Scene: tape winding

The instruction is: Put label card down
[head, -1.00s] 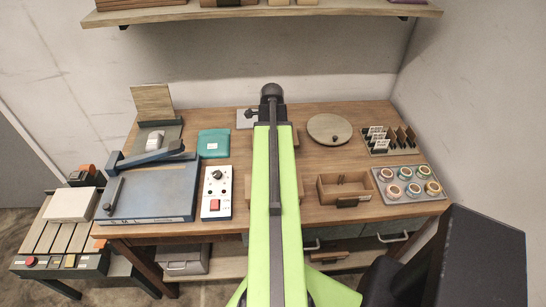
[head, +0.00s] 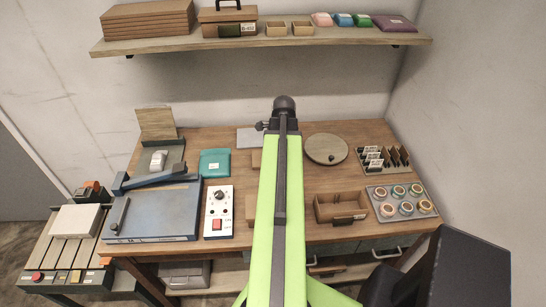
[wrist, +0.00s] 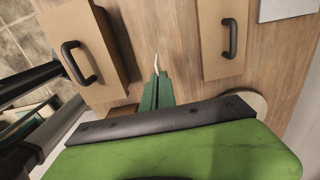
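My gripper (wrist: 156,80) shows in the wrist view as two dark green fingers close together. A thin pale sliver (wrist: 156,63) stands out from between the tips, which looks like the label card seen edge-on. It is over the wooden table top, between two boxes with black handles. In the head view my arm hides the gripper and the card. A rack (head: 383,160) at the right of the table holds several white cards and dark dividers.
In the wrist view a left box (wrist: 88,55) and a right box (wrist: 222,40) flank the gripper. The head view shows an open wooden box (head: 340,207), a tray of tape rolls (head: 401,202), a round turntable (head: 326,149), a teal pouch (head: 215,162) and a switch box (head: 218,212).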

